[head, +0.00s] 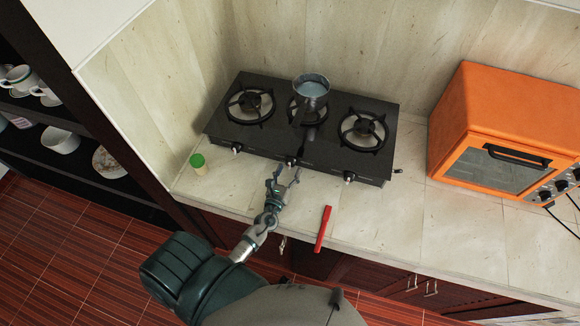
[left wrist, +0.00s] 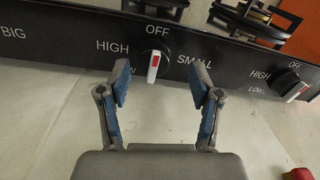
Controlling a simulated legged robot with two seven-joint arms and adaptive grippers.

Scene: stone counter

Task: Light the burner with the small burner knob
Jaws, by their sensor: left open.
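The black gas stove (head: 270,143) stands on the counter with three knobs along its front. The middle knob (left wrist: 153,67) has a white pointer with a red mark, standing upright under the printed OFF; HIGH is to its left and SMALL to its right. It also shows in the head view (head: 290,161). My left gripper (head: 285,173) is open in front of this knob. In the left wrist view its blue-padded fingers (left wrist: 168,88) are either side of the knob, with gaps to it. No flame shows at the burners. My right gripper is not in view.
A saucepan (head: 311,87) with pale contents sits on the middle burner. Another knob (left wrist: 291,86) is to the right. A red lighter-like stick (head: 323,228) lies on the counter, a green-capped jar (head: 198,164) stands left, and an orange oven (head: 506,125) right.

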